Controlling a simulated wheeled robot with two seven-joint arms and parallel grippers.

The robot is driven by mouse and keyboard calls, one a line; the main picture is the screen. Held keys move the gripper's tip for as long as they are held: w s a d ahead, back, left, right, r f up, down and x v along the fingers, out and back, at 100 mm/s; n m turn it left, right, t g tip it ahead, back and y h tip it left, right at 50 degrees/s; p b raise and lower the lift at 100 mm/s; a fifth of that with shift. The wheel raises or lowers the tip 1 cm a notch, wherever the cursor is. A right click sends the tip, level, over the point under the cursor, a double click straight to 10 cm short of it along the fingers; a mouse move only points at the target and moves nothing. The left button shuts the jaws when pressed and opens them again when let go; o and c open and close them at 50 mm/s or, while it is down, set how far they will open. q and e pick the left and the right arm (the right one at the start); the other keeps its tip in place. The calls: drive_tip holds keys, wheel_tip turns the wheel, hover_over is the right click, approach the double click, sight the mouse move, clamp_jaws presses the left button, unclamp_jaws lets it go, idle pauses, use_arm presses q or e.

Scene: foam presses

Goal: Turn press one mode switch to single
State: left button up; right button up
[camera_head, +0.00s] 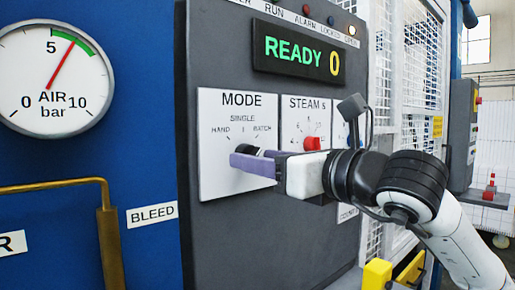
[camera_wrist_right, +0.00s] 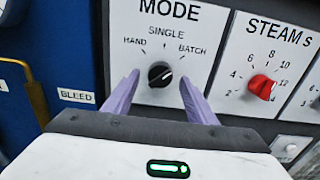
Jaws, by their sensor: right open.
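The mode switch (camera_wrist_right: 159,74) is a round black knob on a white plate (camera_wrist_right: 205,22) marked HAND, SINGLE and BATCH. Its white pointer line slants up to the right, toward BATCH. In the head view the knob (camera_head: 248,149) is partly hidden behind my fingers. My right gripper (camera_head: 240,161) is open at the mode plate. In the wrist view its two lavender fingers (camera_wrist_right: 160,84) stand to the left and right of the knob, with a gap showing on each side. My left gripper is not in view.
A red steam knob (camera_wrist_right: 261,87) is on the plate just right of the mode plate. An air gauge (camera_head: 54,77) and a brass pipe (camera_head: 105,225) are on the blue panel at left.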

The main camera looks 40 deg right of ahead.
drive_tip(key=shift+w, duration=0.6)
drive_tip(key=c, duration=1)
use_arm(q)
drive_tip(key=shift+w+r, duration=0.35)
use_arm(e)
drive_tip(key=shift+c, duration=0.2)
use_arm(q)
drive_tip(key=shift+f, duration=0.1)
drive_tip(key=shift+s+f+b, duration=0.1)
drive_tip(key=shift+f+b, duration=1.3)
drive_tip(key=shift+b, duration=0.05)
use_arm(e)
drive_tip(key=shift+n, duration=4.3)
